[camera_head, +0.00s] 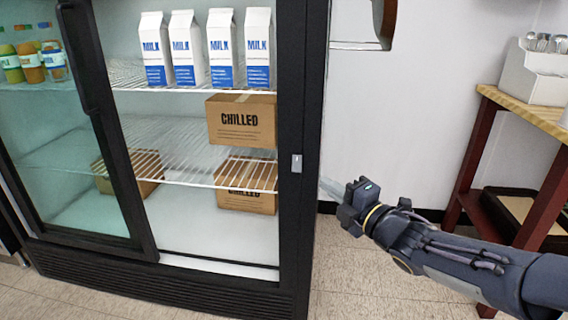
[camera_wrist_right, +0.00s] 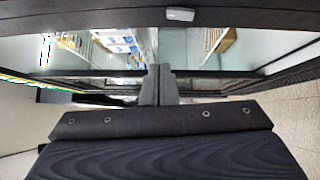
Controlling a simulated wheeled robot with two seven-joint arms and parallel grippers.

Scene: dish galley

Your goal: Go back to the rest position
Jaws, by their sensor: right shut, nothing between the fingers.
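My right gripper (camera_head: 335,190) is in front of the right side of the fridge's frame, near a small light grey plate on the post. Its arm comes in from the lower right. In the right wrist view its two fingers (camera_wrist_right: 158,85) are together with nothing between them. The fridge's dark frame (camera_wrist_right: 90,22) runs across the top of that view. My left gripper is not in view.
The glass-door fridge (camera_head: 302,100) has milk cartons (camera_head: 221,48), cardboard boxes marked CHILLED (camera_head: 241,119) and bottles (camera_head: 30,62) on its shelves. The door's handle (camera_head: 84,55) is left of the cartons. A wooden-topped table (camera_head: 490,92) stands right, holding a white cutlery holder (camera_head: 535,72).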

